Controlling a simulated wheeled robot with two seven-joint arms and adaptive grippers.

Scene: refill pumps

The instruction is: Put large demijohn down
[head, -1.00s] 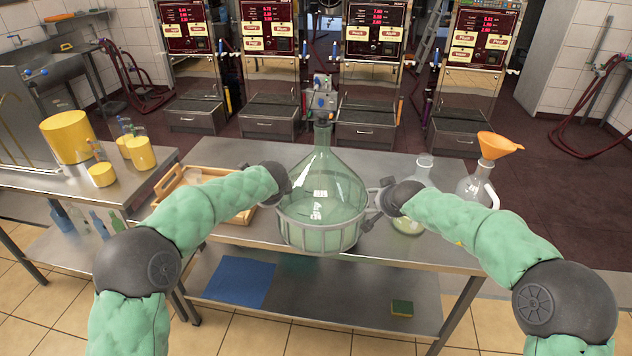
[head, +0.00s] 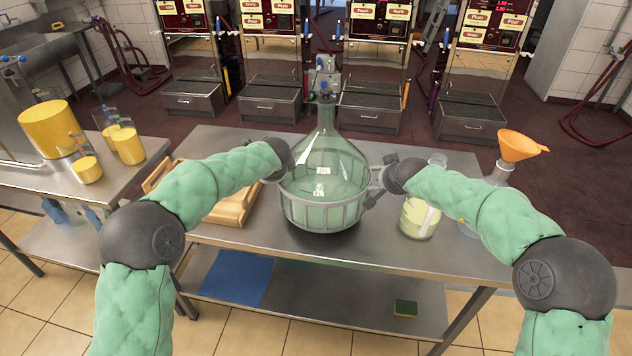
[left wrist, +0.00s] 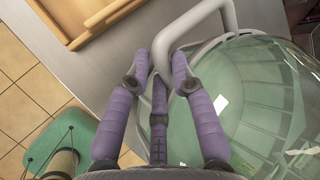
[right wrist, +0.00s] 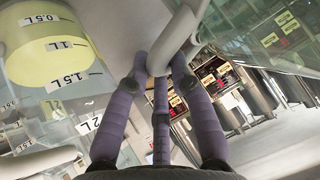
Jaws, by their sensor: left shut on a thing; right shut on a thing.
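The large demijohn (head: 325,165) is a pale green glass vessel, upright in a grey slatted basket (head: 322,213). It is over the metal table (head: 270,240), with a dark shadow close under it; I cannot tell whether its base touches the top. My left gripper (head: 284,174) is shut on the basket's left handle, a grey bar that shows in the left wrist view (left wrist: 190,32). My right gripper (head: 376,184) is shut on the right handle, which shows in the right wrist view (right wrist: 183,28).
A measuring jug with yellow liquid (head: 418,218) stands just right of the demijohn, below my right forearm. An orange funnel (head: 520,146) sits on another vessel farther right. A wooden tray (head: 232,207) is to the left. Bare table lies in front of the basket.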

